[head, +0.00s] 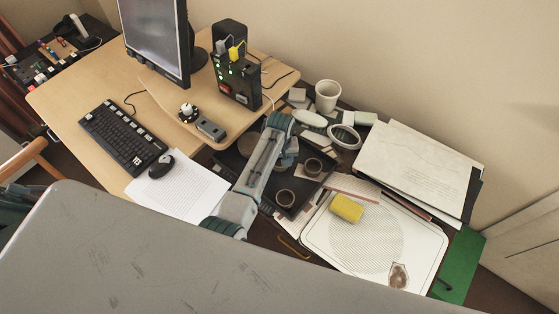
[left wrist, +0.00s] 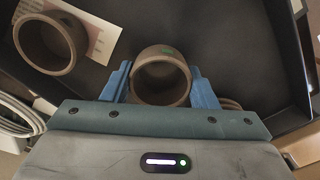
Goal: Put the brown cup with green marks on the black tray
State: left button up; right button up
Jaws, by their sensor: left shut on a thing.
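The brown cup with a green mark (left wrist: 160,78) is between the blue fingers of my left gripper (left wrist: 162,85), which is shut on it. In the head view this cup (head: 285,199) appears over the black tray (head: 300,205), with my left gripper (head: 280,195) mostly hidden behind my arm. I cannot tell whether the cup's base touches the tray. A second, similar brown cup (left wrist: 50,45) stands to the left in the wrist view, and up and right in the head view (head: 312,167). The tray's dark surface (left wrist: 235,50) shows beyond the held cup. My right gripper is not in view.
A white patterned tray (head: 400,225) with a yellow sponge (head: 346,208) lies to the right. A monitor (head: 155,40), black computer box (head: 236,80) and keyboard (head: 125,137) stand left.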

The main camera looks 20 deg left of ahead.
aim_at(280, 165)
pick_arm(q)
jog(key=shift+f, duration=0.65)
jog(key=o, duration=1.1)
notch_tip(280, 165, up, 12)
jog(key=shift+r+b, duration=0.1)
jog(key=shift+b, duration=0.6)
